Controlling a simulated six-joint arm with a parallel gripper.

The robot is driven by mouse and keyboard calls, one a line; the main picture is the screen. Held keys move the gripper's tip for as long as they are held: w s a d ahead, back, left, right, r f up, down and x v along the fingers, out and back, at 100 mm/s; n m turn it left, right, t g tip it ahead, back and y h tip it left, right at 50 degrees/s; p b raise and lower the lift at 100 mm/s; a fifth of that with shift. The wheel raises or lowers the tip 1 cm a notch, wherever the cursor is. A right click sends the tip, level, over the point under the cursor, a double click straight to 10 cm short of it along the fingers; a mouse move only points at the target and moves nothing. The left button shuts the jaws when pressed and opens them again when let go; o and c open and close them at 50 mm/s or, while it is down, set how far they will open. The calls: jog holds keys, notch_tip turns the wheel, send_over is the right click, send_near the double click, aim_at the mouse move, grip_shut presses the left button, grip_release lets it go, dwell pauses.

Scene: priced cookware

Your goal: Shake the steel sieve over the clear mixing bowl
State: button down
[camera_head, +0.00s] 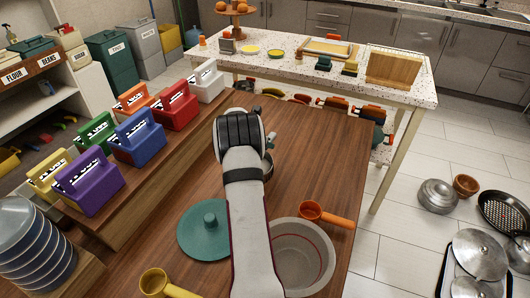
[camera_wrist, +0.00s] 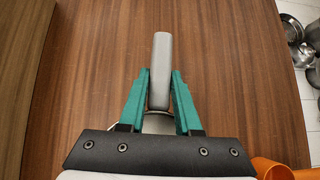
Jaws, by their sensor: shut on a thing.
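In the wrist view my gripper (camera_wrist: 160,74) has its teal fingers closed on the grey handle of what looks like the steel sieve (camera_wrist: 162,48). The handle points away from my wrist. A small pale rim shows below the fingers, and the rest of the sieve is hidden. In the head view my arm covers the fingers; a bit of a dark, round metal thing (camera_head: 268,167), perhaps the sieve, shows just right of my wrist. The clear mixing bowl (camera_head: 318,262) stands on the wooden table nearer the camera, partly behind my forearm, with a red line around its inside.
A teal lid (camera_head: 198,240) lies left of my forearm. An orange scoop (camera_head: 325,216) lies at the bowl's far side, a yellow scoop (camera_head: 160,284) at the near left. Several coloured caddies, one purple (camera_head: 92,184), line the left shelf. The table (camera_head: 325,165) is clear right of my wrist.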

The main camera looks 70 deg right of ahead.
notch_tip(320, 180, up, 2)
jog(key=shift+r, duration=0.15)
jog(key=shift+s+a+r, duration=0.15)
jog(key=shift+s+r, duration=0.1)
jog(key=shift+s, duration=0.05)
jog(key=s+a+r+m+g+y, duration=0.25)
jog(key=s+a+m, duration=0.25)
jog(key=s+a, duration=0.3)
jog(key=s+a+r+m+g+y, duration=0.15)
jog(key=s+a+m+g, duration=0.3)
jog(key=s, duration=0.55)
jog(key=s+a+r+m+g+y, duration=0.1)
jog(key=s+a+m+y, duration=0.15)
jog(key=s+a, duration=0.5)
jog(key=s+a+r+m+g+y, duration=0.15)
jog(key=s+a+m, duration=0.25)
jog(key=a, duration=0.6)
jog(key=shift+t, duration=0.45)
jog(key=shift+w+d+f, duration=0.1)
jog(key=shift+d+f, duration=0.05)
jog(key=shift+f, duration=0.95)
jog(key=shift+w+d+f, duration=0.1)
jog(key=shift+f, duration=1)
jog(key=shift+d, duration=0.15)
